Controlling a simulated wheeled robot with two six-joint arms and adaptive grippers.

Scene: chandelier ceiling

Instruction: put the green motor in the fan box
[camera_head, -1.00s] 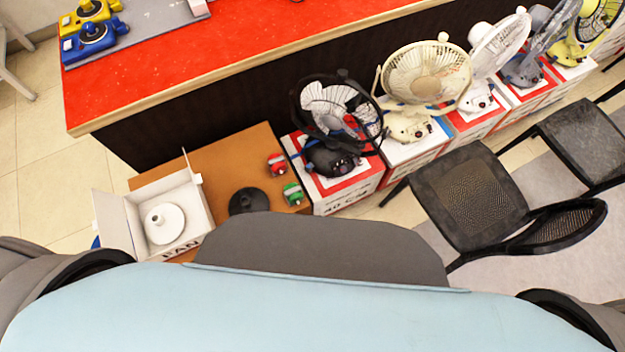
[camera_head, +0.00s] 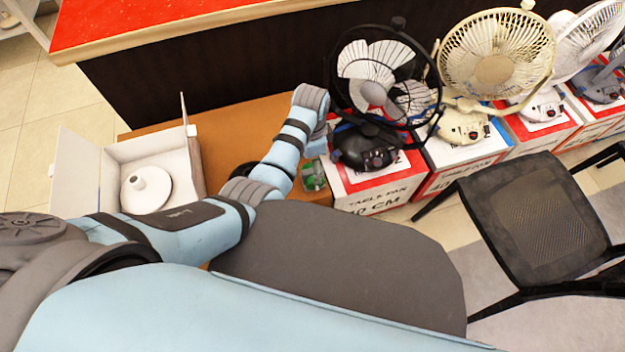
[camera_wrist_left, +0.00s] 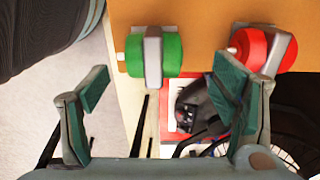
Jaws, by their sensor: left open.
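The green motor (camera_head: 315,176) lies on the brown table, near its right edge and partly behind my left arm. It also shows in the left wrist view (camera_wrist_left: 171,55), with a grey band around its middle, just beyond the fingertips and roughly between them. My left gripper (camera_wrist_left: 163,88) is open and empty, its fingers spread wide. In the head view the arm's wrist mostly hides it. The open white fan box (camera_head: 76,172) stands at the table's left and holds a white round base (camera_head: 147,190). My right gripper is out of view.
A red motor (camera_wrist_left: 262,48) lies beside the green one. A black round base (camera_head: 243,171) is partly behind my arm. Boxes carrying fans (camera_head: 376,190) stand right of the table (camera_head: 238,118). A red-topped counter (camera_head: 130,20) is behind; a black chair (camera_head: 535,215) is at right.

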